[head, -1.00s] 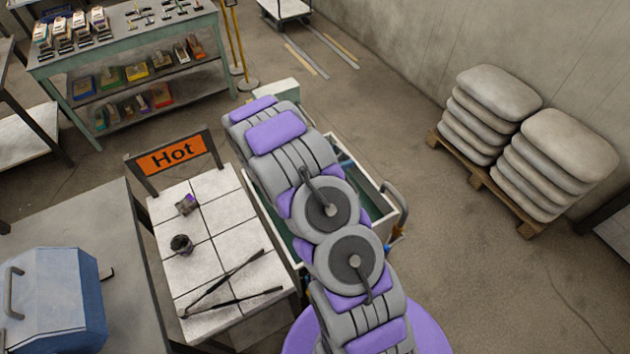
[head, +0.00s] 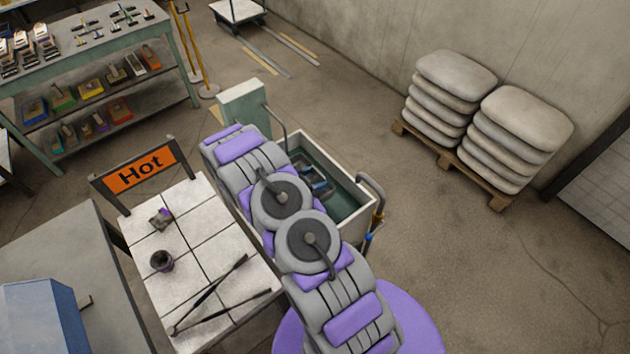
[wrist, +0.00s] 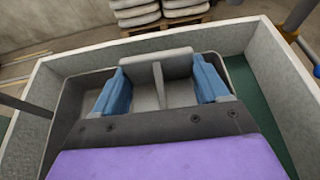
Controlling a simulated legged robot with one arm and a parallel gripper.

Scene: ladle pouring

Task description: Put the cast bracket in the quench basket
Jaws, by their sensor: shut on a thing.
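My gripper (wrist: 161,84) shows in the wrist view with two blue fingers shut on the grey cast bracket (wrist: 164,66), a plate with an upright rib. The bracket is over or inside a grey-rimmed basket (wrist: 64,112) in the pale-walled quench tank (wrist: 262,70); I cannot tell whether it touches the basket floor. In the head view the tank (head: 348,163) stands behind my arm, with green liquid inside. Part of my gripper (head: 318,186) shows there, dark and blue; my arm hides the rest, and the bracket is not clear there.
A white tiled table (head: 208,240) with a Hot sign (head: 140,169) stands left of the tank, holding tongs (head: 215,290) and two small dark parts. A pipe handle (head: 372,190) rises at the tank's right. Stacked sacks (head: 515,130) sit on a pallet. Floor on the right is clear.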

